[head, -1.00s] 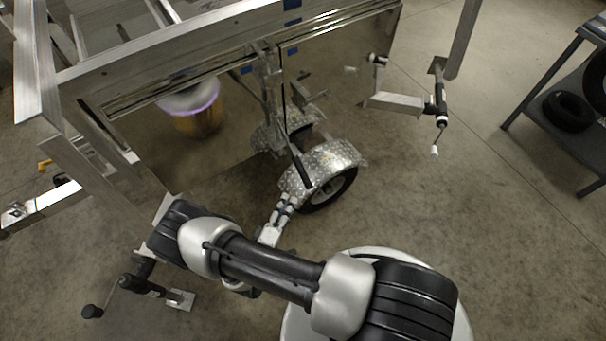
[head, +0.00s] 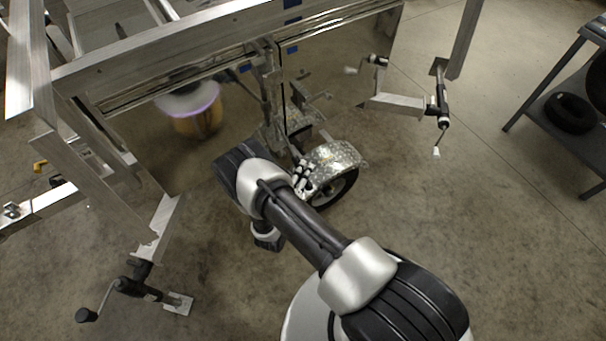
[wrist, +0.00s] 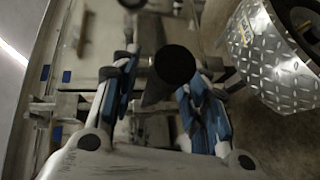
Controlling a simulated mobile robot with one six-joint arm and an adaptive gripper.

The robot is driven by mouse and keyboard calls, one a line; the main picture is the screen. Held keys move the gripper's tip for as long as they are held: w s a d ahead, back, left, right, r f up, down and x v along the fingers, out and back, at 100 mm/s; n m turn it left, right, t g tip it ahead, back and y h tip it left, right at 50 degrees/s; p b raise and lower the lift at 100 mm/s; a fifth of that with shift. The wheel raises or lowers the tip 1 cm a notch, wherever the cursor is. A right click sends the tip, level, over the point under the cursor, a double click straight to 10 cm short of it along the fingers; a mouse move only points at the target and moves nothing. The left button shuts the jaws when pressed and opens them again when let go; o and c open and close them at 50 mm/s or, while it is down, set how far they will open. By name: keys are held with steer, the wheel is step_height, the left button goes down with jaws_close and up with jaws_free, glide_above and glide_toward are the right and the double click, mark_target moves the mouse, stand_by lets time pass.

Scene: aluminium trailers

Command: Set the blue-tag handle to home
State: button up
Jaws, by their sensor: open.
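The handle is a thin dark lever (head: 284,95) hanging down along the upright post of the trailer frame in the head view. Its lower end is hard to make out beside my gripper (head: 304,178). In the wrist view, the round black end of the handle grip (wrist: 175,64) shows between the two fingers of my gripper (wrist: 163,90). The fingers are open, on either side of the grip; contact cannot be told. Blue tags (head: 292,50) (head: 246,68) sit on the frame near the lever's top. Blue tags (wrist: 67,76) also show at the left in the wrist view.
A diamond-plate fender (head: 335,155) over a wheel stands close to the right of my gripper, and also in the wrist view (wrist: 265,55). Crank jacks (head: 440,105) (head: 135,285) stand right and lower left. A shelf with tires (head: 570,110) is far right.

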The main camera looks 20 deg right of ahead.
steer(key=shift+c, duration=0.2)
jaws_close()
stand_by(0.3)
